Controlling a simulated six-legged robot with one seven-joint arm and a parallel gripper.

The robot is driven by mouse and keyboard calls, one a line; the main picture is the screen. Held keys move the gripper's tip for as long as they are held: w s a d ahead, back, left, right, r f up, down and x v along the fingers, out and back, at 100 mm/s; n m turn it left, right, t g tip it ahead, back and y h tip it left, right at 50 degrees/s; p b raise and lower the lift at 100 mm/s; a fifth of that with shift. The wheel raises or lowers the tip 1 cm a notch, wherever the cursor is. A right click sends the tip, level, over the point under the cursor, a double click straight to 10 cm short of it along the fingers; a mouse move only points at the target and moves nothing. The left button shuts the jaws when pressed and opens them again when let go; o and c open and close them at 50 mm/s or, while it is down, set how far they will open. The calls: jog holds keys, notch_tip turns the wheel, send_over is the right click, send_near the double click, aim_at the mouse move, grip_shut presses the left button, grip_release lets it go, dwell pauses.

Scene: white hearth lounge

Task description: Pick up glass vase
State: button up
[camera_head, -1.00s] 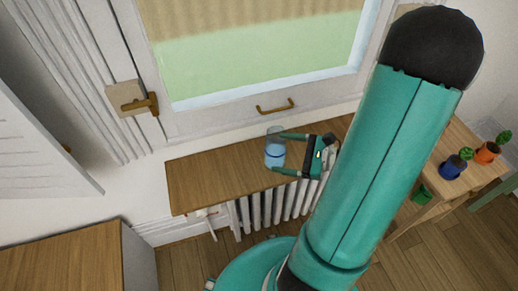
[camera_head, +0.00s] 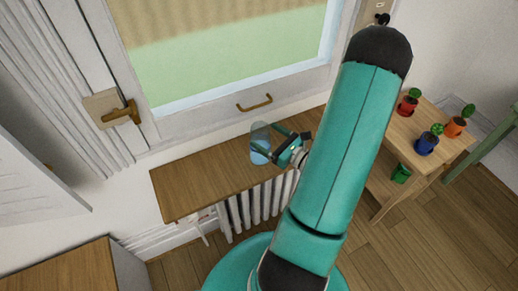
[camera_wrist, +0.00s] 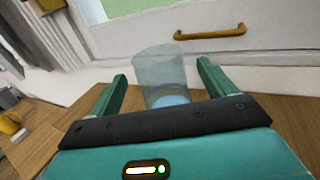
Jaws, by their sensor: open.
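The glass vase (camera_head: 260,143) is a clear, bluish cylinder standing on the wooden shelf above the radiator. In the wrist view the glass vase (camera_wrist: 160,72) stands upright just ahead, between my two fingers in the picture; its base is partly hidden by the gripper body. My gripper (camera_head: 277,142) is at the right side of the vase, and it also shows in the wrist view (camera_wrist: 162,78). It is open, with a finger on each side of the vase. I cannot tell whether either finger touches the glass.
The wooden shelf (camera_head: 190,180) is bare left of the vase. A white radiator (camera_head: 255,203) is below it, and a window with a brass handle (camera_head: 254,103) is behind. A small table (camera_head: 400,145) with several potted cacti stands at right. A wooden-topped cabinet (camera_head: 60,270) is at lower left.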

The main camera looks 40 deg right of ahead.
aim_at(254, 128)
jog(key=w, duration=0.5)
jog(key=shift+w+a, duration=0.25)
jog(key=shift+a, duration=0.05)
jog(key=shift+r, duration=0.1)
grip_shut()
